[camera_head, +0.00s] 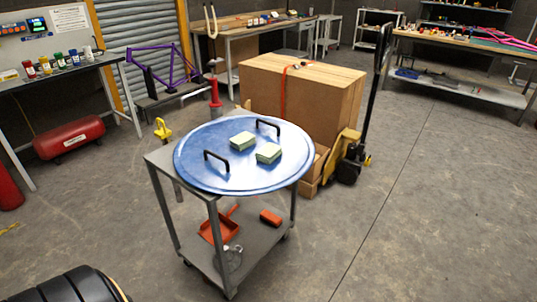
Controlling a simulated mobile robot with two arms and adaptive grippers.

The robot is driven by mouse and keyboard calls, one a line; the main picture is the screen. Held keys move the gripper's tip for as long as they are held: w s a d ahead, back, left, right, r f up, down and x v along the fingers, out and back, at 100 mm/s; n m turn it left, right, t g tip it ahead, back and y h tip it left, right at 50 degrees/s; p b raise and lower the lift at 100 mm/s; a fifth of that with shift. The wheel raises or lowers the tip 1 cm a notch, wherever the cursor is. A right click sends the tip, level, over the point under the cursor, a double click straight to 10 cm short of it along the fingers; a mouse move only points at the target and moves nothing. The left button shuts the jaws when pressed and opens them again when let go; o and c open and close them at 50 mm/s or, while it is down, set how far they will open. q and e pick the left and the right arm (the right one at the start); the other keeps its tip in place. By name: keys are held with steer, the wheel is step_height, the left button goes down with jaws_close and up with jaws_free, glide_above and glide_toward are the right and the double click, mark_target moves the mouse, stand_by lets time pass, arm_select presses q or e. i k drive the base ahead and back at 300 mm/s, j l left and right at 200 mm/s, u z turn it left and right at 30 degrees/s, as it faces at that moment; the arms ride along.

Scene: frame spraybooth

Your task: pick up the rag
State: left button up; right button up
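Two small pale-green blocks lie on a round blue tray, one near its middle (242,140) and one a little to the right and nearer (268,153). They look like folded cloths or sponges; I cannot tell which, if either, is the rag. The blue tray (195,170) has two dark handles, one at the left front (217,160) and one at the back right (268,125). It rests on top of a grey metal cart (160,158) and overhangs its top. Neither of my grippers shows in this view.
The cart's lower shelf (262,246) holds a red dustpan (222,229) and a red brush-like piece (270,217). A pallet jack (349,165) and large cardboard box (330,105) stand close behind. Black ribbed rings (65,288) sit at bottom left. Floor at right is open.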

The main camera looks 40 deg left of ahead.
mark_target(270, 153)
steer(key=u, duration=0.6)
steer(key=i+l+u, duration=0.2)
steer(key=u, duration=0.2)
steer(key=i+l+u, duration=0.25)
steer(key=u, duration=0.2)
steer(key=i+l+u, duration=0.15)
steer(key=l+u, duration=0.25)
steer(key=i+l+u, duration=0.1)
steer(key=l+u, duration=0.3)
